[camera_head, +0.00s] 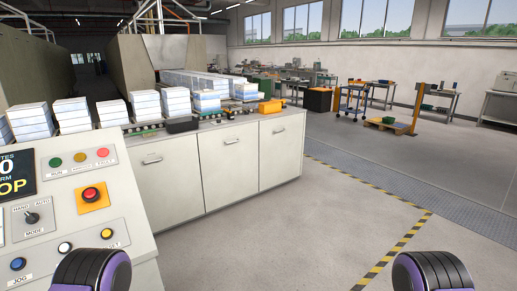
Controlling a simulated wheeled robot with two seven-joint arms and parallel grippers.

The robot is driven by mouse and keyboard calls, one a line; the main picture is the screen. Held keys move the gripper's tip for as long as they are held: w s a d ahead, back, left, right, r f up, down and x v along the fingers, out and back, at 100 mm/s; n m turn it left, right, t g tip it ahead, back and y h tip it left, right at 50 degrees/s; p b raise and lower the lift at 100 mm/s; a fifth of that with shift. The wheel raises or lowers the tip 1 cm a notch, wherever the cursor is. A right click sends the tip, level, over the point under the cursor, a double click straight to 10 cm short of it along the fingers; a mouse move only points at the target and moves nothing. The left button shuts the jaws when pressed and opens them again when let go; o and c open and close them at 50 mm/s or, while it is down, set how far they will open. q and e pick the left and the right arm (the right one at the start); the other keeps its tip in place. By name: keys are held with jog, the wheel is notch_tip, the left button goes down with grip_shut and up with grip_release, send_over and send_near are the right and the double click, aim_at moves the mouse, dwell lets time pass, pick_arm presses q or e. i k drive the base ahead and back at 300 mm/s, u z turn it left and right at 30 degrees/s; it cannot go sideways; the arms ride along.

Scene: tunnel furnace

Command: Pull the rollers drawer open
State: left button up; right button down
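A pale grey cabinet under the furnace's roller line has three front panels, each with a small bar handle near its top: left panel (168,190), middle panel (230,172), right panel (281,155). All three look closed and flush. I cannot read any label that tells which one is the rollers drawer. Only black and purple parts of my arms show at the bottom left and bottom right edges. Neither gripper is in view, and nothing of mine touches the cabinet.
A sloped control panel (65,158) with buttons stands close at the left. White stacks (146,105) and an orange item (272,106) sit on top. Floor before the cabinet is clear, with yellow-black tape (400,243) at right. Carts and a pallet stand far back.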

aim_at(228, 157)
jog(key=i, duration=4.2)
jog(key=z, duration=0.45)
